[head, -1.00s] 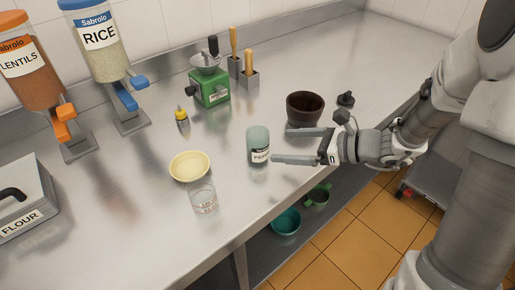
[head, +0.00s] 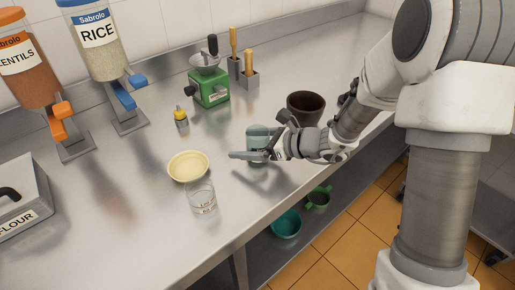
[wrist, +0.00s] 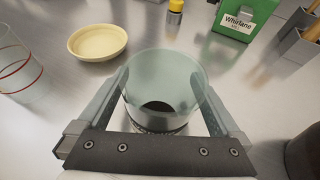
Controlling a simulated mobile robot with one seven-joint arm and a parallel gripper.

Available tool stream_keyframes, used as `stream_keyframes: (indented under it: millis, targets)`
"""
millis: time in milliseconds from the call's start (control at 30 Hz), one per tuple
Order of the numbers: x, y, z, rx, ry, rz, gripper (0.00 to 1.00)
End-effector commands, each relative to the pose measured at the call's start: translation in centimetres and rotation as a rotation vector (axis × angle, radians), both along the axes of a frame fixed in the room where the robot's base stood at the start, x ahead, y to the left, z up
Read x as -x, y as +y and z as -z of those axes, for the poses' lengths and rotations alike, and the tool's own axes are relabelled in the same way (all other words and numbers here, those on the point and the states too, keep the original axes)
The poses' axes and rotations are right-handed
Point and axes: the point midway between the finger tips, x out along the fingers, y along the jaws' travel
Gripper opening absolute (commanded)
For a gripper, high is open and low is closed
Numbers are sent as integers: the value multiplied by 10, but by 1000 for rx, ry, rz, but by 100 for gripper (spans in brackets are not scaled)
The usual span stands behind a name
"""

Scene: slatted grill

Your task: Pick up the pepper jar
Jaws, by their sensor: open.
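The pepper jar is a pale green, see-through cylinder (head: 257,133) standing upright on the steel counter, with its label hidden behind my gripper in the head view. In the wrist view the jar (wrist: 163,85) sits between the two fingers, with its dark contents at the bottom. My gripper (head: 250,154) is open, with one finger on each side of the jar. It also shows in the wrist view (wrist: 165,100). I cannot tell whether the fingers touch the jar.
A yellow bowl (head: 188,166) and a clear glass (head: 202,196) stand left of the jar. A dark brown bowl (head: 306,106) is close behind my wrist. A green grinder (head: 209,88) and a yellow-capped bottle (head: 181,118) are further back. The counter's front edge is near.

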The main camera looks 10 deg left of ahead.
Motion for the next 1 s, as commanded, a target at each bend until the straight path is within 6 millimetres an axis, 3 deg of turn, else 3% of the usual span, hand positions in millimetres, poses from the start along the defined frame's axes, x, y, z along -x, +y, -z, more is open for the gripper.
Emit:
stream_keyframes:
  millis: [167, 700, 1000]
  targets:
    - [0, 0, 0, 0, 0, 0, 98]
    - [0, 0, 0, 0, 0, 0, 1]
    - [0, 0, -2, -1, -1, 0, 0]
